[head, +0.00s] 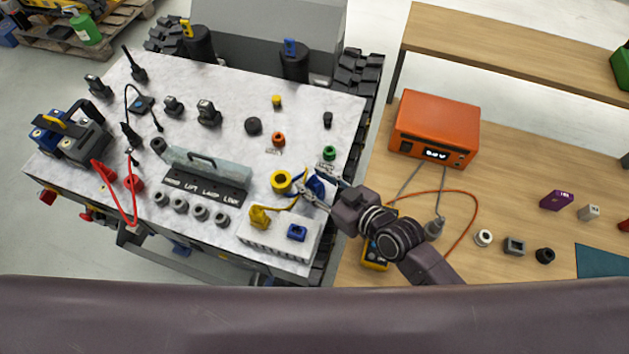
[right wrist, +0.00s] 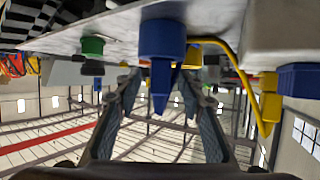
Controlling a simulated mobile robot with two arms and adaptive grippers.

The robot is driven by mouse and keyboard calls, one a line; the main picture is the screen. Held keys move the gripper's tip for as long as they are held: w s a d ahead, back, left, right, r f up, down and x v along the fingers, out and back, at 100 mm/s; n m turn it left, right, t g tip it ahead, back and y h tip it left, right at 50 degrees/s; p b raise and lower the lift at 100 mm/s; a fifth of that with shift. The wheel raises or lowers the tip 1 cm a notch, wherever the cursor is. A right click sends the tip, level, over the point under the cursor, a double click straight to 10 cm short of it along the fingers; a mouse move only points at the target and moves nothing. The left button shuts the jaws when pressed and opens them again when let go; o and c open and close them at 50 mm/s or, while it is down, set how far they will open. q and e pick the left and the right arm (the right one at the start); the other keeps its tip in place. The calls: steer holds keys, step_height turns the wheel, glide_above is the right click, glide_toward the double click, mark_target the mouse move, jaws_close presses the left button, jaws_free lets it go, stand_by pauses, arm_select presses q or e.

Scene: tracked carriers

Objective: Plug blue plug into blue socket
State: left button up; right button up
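The blue plug (head: 316,186) stands on the marbled top near its right edge, partly hidden by my right gripper (head: 312,195). In the right wrist view the top appears upside down, and the blue plug (right wrist: 161,62) shows between the two fingers of the right gripper (right wrist: 160,88). The fingers are spread, with gaps visible on both sides of the plug. The blue socket (head: 297,232) is on a pale block (head: 272,243) at the front right corner. A blue block-like part (right wrist: 300,80) shows at the right of the wrist view. My left gripper is out of view.
A yellow plug (head: 259,216) with a yellow cable sits on the pale block beside the blue socket. A yellow ring (head: 281,181) and a green part (head: 328,153) are close to the gripper. An orange box (head: 434,128) stands on the wooden table at right.

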mark_target(315, 176)
jaws_close()
steer(key=shift+r, duration=0.1)
stand_by(0.3)
step_height(315, 176, up, 20)
stand_by(0.4)
steer(key=c, duration=0.7)
jaws_free()
jaws_close()
